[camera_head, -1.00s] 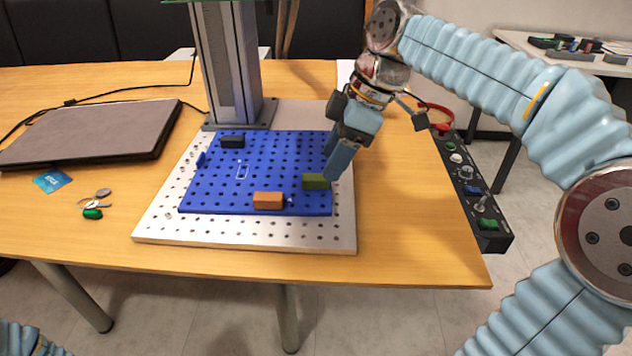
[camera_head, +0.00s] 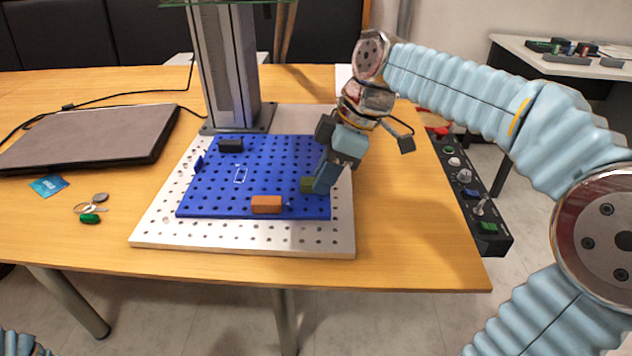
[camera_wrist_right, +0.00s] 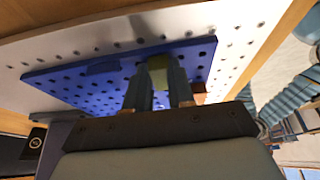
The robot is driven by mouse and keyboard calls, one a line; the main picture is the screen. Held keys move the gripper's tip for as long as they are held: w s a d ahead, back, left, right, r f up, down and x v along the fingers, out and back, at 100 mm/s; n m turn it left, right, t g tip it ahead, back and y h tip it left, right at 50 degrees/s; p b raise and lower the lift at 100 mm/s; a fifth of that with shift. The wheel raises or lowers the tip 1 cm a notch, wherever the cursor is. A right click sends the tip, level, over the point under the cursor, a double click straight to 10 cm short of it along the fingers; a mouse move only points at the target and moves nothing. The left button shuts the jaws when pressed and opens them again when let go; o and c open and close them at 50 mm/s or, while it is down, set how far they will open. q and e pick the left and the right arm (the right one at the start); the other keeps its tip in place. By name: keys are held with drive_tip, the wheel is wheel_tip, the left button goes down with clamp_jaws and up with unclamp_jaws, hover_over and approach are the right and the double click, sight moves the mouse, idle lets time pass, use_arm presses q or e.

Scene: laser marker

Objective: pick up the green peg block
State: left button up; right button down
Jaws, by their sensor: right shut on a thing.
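The green peg block (camera_head: 307,184) is at the right part of the blue pegboard (camera_head: 215,190), partly hidden by my right gripper (camera_head: 318,187). My right gripper is shut on the block; in the right wrist view the green block (camera_wrist_right: 158,70) shows between the two fingers (camera_wrist_right: 160,90). Whether the block is lifted off the board cannot be told. My left gripper is not in view; only a bit of my left arm shows at the bottom left corner.
An orange block (camera_head: 266,205) and a black block (camera_head: 231,146) sit on the pegboard. A metal column (camera_head: 227,70) rises behind it on the perforated plate (camera_head: 160,225). A laptop (camera_head: 90,138) lies left; a control box (camera_head: 466,190) is at the right table edge.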

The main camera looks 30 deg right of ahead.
sight(311, 182)
drive_tip(key=shift+r, duration=0.5)
drive_tip(key=r, duration=0.3)
drive_tip(key=shift+s+a, duration=0.15)
drive_tip(key=shift+a, duration=0.05)
drive_tip(key=s+a+r, duration=0.9)
drive_tip(key=a, duration=0.1)
drive_tip(key=shift+s+p, duration=0.15)
drive_tip(key=shift+p, duration=0.25)
